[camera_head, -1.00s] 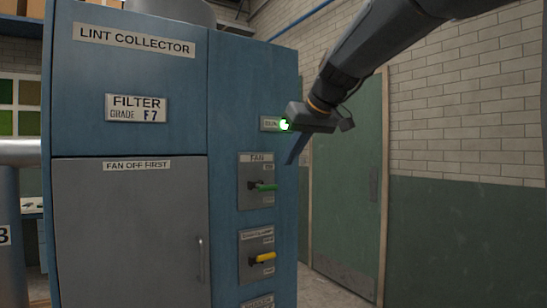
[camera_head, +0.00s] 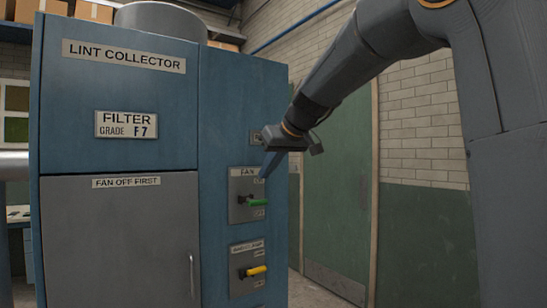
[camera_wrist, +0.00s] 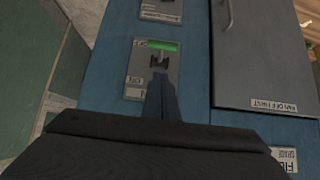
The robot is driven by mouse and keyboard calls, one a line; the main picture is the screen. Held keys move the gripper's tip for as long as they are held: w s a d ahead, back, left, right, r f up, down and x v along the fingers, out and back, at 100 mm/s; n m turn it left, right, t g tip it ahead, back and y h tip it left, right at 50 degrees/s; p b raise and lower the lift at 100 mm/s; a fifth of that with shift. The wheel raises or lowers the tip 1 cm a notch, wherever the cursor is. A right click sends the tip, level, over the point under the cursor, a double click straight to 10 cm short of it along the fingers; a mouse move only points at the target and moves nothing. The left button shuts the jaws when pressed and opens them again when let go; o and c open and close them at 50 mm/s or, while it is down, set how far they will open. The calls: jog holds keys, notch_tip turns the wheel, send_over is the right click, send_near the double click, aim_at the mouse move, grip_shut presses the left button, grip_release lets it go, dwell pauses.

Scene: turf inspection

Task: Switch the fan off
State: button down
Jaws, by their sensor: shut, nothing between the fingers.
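The tall blue lint collector cabinet (camera_head: 120,90) has a grey FAN switch plate (camera_head: 247,194) on its narrow right-hand section. Its lever has a green grip (camera_head: 257,203) standing out from the plate on a dark pivot. In the wrist view, upside down, the green grip (camera_wrist: 163,46) lies beyond my fingertips. The plate's small position labels are hard to read. My gripper (camera_head: 266,174) is shut and empty, its thin fingers pointing down just above the grip; contact cannot be told. It also shows in the wrist view (camera_wrist: 160,80). My gripper hides where the green lamp was.
A second plate with a yellow lever (camera_head: 256,271) sits directly below. A grey door (camera_head: 120,240) marked FAN OFF FIRST, with a vertical handle, is left of the switches. A green door (camera_head: 337,180) and brick wall stand to the right.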

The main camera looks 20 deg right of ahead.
notch_tip(320, 180, down, 6)
jog(key=w+p, duration=0.2)
jog(key=shift+w+a, duration=0.25)
jog(key=shift+a, duration=0.15)
jog(key=shift+f, duration=0.1)
jog(key=shift+d+f+b, duration=0.15)
jog(key=shift+b, duration=0.4)
